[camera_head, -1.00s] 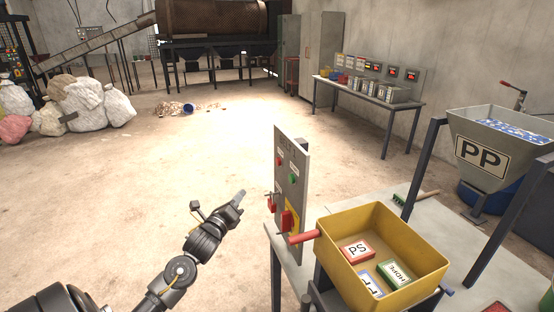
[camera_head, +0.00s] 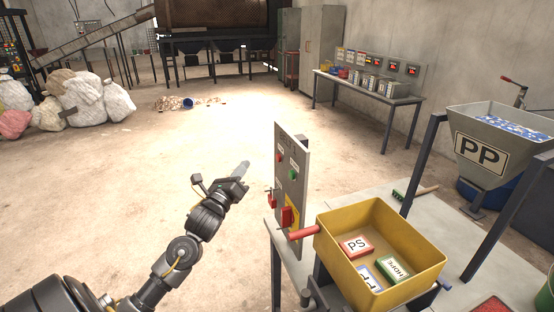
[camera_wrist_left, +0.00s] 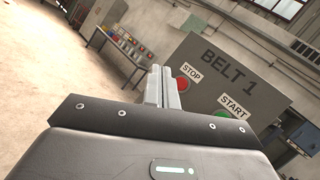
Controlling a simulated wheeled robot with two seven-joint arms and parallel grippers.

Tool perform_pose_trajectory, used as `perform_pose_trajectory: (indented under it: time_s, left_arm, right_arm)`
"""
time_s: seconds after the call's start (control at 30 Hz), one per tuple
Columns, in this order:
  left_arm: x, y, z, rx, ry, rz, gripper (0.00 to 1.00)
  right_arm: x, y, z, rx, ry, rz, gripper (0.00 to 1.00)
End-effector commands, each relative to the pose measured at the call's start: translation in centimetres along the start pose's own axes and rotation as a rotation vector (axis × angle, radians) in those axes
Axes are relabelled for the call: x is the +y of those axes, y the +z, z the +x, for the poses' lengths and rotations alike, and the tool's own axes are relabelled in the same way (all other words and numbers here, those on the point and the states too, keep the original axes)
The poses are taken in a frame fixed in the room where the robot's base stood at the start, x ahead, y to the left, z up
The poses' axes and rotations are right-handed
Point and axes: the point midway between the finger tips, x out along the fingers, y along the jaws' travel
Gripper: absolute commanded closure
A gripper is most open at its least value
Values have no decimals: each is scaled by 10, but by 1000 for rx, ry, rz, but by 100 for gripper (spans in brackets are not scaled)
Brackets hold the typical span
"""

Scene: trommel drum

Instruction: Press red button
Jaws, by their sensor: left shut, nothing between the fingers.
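The red button (camera_head: 280,157) is on the upper part of the grey control panel (camera_head: 289,225), above and left of a green button (camera_head: 293,174). In the left wrist view, the red button (camera_wrist_left: 182,84) has a STOP label beside it, under the heading BELT 1. The green button (camera_wrist_left: 222,114) there is labelled START. My left gripper (camera_head: 243,166) is shut and empty, left of the panel and apart from it in the head view. In the wrist view its fingertips (camera_wrist_left: 160,72) appear just left of the red button; the gap in depth is unclear. My right gripper is out of view.
A larger red switch on a yellow plate (camera_head: 289,216) sits lower on the panel. A red handle (camera_head: 303,233) juts out near the yellow bin (camera_head: 333,258), which holds labelled blocks. Open floor (camera_head: 190,145) lies left of the panel.

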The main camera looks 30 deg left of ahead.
Motion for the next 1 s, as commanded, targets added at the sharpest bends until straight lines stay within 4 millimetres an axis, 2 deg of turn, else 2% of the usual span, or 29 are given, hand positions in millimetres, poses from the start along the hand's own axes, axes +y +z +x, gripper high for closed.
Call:
perform_pose_trajectory:
  time_s: [0.3, 0.5, 1.0]
  left_arm:
    - [-23, -22, 30, -1, -1, -2, 100]
    - [-31, -32, 43, 1, 0, 0, 100]
    - [-36, -35, 48, 1, 0, 0, 100]
  right_arm:
    - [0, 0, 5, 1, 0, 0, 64]
    - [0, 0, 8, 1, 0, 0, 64]
    - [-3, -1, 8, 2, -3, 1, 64]
